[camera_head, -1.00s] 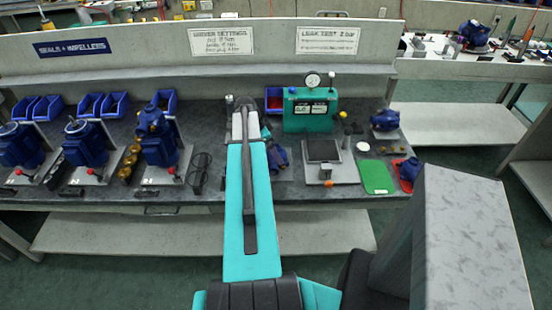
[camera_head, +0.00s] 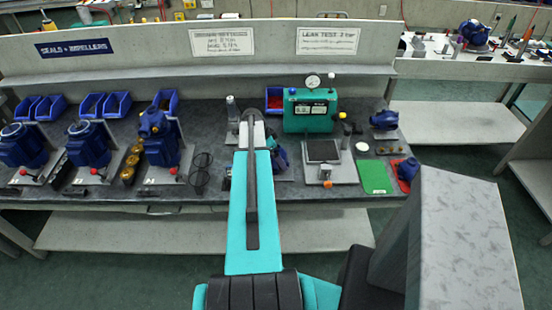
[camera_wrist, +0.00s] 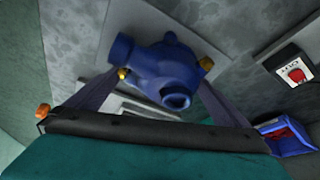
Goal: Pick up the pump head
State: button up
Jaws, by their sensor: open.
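The blue pump head (camera_wrist: 160,65) lies over a light grey plate in the wrist view, with a round port facing the camera. My gripper (camera_wrist: 164,71) is open, with one finger on each side of the pump head. The finger ends are close to its sides; I cannot tell whether they touch it. In the head view, a blue part (camera_head: 280,157) shows just right of my arm, probably the same pump head, partly hidden. My gripper is hidden behind my arm there.
A teal test box (camera_head: 310,110) with a gauge stands behind and right. A dark square pad on a plate (camera_head: 323,150), a green mat (camera_head: 375,177) and a small blue pump part (camera_head: 384,120) are further right. Blue pumps on plates (camera_head: 158,140) stand left. A grey post (camera_head: 232,112) stands close behind.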

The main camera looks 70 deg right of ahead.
jog(key=c, duration=1)
jog(key=shift+r, duration=0.15)
jog(key=shift+r+b, duration=1.6)
jog(key=shift+r, duration=3.25)
jog(key=shift+w, duration=0.1)
